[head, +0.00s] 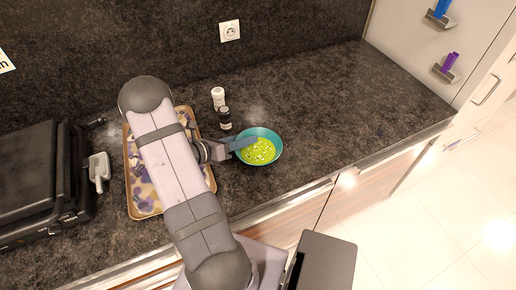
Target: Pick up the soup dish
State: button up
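The soup dish (273,137) is a teal bowl with yellow-green soup and white bits, standing upright on the dark counter right of my arm. My gripper (243,144) is at the bowl's left rim, with its fingers reaching over or onto that edge. The view is too small to show whether the fingers touch the rim or how far apart they are. Part of the bowl's left rim is hidden by the gripper.
A patterned tray (136,193) lies under my arm. A white shaker (218,97) and a dark jar (225,119) stand behind the gripper. A black grill (35,180) and a white scoop (99,168) are at left. The counter (345,100) right of the bowl is clear.

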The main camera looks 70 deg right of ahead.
jog(key=shift+s+d+f, duration=0.2)
jog(key=shift+s+d, duration=0.05)
jog(key=shift+d, duration=0.1)
grip_shut()
jog(key=shift+r, duration=0.1)
jog(key=shift+w+r, duration=0.1)
jog(key=shift+r, duration=0.3)
notch_tip(320, 180, up, 9)
jog(key=b, duration=0.2)
dwell(0.3)
